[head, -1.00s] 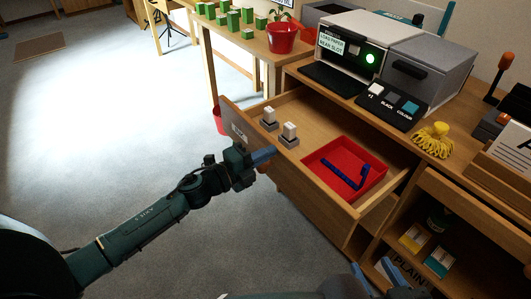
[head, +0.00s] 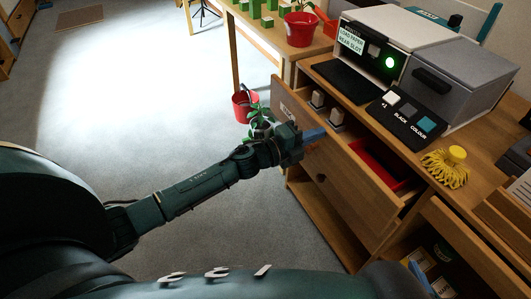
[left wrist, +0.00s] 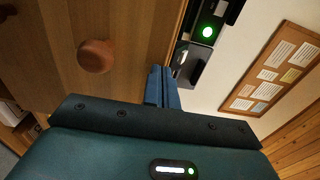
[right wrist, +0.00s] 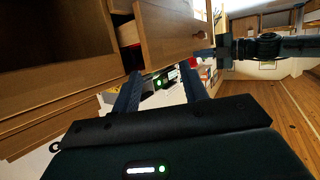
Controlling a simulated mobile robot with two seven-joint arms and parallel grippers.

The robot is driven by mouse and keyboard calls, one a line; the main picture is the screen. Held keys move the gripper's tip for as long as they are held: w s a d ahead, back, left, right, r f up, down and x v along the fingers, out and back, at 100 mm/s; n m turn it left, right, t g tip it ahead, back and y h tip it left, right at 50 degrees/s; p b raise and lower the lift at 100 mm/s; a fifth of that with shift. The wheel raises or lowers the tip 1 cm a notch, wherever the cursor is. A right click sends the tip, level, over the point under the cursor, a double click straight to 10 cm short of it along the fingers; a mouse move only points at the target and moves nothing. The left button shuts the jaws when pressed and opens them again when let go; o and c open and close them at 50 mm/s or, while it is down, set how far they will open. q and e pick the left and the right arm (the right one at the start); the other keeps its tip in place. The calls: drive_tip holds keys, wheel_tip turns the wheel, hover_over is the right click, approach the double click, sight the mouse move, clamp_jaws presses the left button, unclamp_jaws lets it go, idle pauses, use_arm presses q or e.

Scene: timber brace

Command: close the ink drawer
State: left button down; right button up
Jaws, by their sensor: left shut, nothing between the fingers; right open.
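The ink drawer (head: 345,178) is a wooden drawer under the printer, standing partly open. Two grey-and-white items (head: 336,119) and a red tray (head: 378,165) show inside it. My left gripper (head: 318,133) is shut and empty, its fingertips at the upper part of the drawer front; I cannot tell if they touch. In the left wrist view the shut fingers (left wrist: 163,86) lie beside the wooden front, with a round brown knob (left wrist: 96,56) to their left. My right gripper (right wrist: 163,88) is open and empty below the cabinet; the drawer (right wrist: 172,35) sticks out above it.
The printer (head: 405,45) and a button panel (head: 408,118) stand on the cabinet top, with a yellow tasselled item (head: 447,166) to the right. A red bucket (head: 243,105) stands on the floor beyond my left gripper.

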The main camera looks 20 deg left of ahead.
sight(330, 128)
use_arm(q)
drive_tip(key=b+x, duration=0.1)
drive_tip(key=x, duration=0.6)
drive_tip(key=shift+w+d+b, duration=0.2)
drive_tip(key=shift+w+b, duration=0.05)
drive_tip(key=shift+b, duration=0.05)
drive_tip(key=shift+w+r, duration=0.1)
drive_tip(key=shift+w, duration=0.05)
drive_tip(key=shift+d+r, duration=0.1)
drive_tip(key=shift+r, duration=0.1)
